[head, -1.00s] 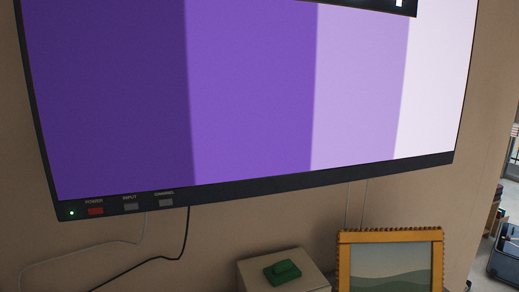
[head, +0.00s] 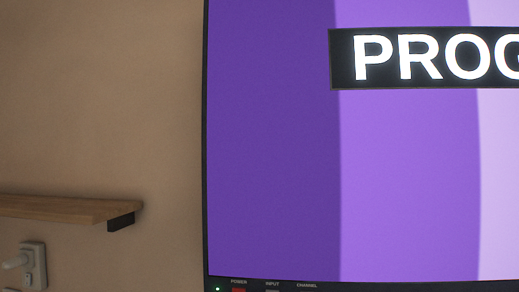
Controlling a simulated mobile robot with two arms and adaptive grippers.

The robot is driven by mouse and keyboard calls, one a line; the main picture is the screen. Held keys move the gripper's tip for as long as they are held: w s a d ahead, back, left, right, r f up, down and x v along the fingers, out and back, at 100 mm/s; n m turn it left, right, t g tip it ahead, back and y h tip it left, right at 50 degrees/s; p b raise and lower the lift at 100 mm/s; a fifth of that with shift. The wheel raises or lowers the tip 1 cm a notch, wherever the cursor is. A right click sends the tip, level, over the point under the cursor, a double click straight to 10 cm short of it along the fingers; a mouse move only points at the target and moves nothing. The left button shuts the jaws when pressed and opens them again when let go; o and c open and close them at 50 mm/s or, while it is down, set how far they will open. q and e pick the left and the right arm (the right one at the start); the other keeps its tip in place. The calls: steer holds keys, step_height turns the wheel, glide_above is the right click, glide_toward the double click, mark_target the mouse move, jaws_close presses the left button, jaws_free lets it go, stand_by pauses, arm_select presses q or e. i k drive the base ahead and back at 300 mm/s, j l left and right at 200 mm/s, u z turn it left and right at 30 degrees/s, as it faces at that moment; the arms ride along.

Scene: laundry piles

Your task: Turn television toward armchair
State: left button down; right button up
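The television (head: 270,180) fills the right half of the head view, in front of a beige wall. Its screen is on, with purple bands and a black box with large white letters reading "PROG". Its left edge is upright and its lower bezel (head: 350,286) shows at the bottom, with a green light and a red power button (head: 238,290). The television's right side and top are out of the picture. The armchair is not in view. Neither of my grippers is in view.
A wooden shelf (head: 70,208) with a dark bracket sticks out from the wall at the left. Below it is a pale wall fitting (head: 34,265), partly cut off. The wall between shelf and television is bare.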

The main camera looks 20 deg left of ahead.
mark_target(348, 145)
steer(key=j, duration=1.85)
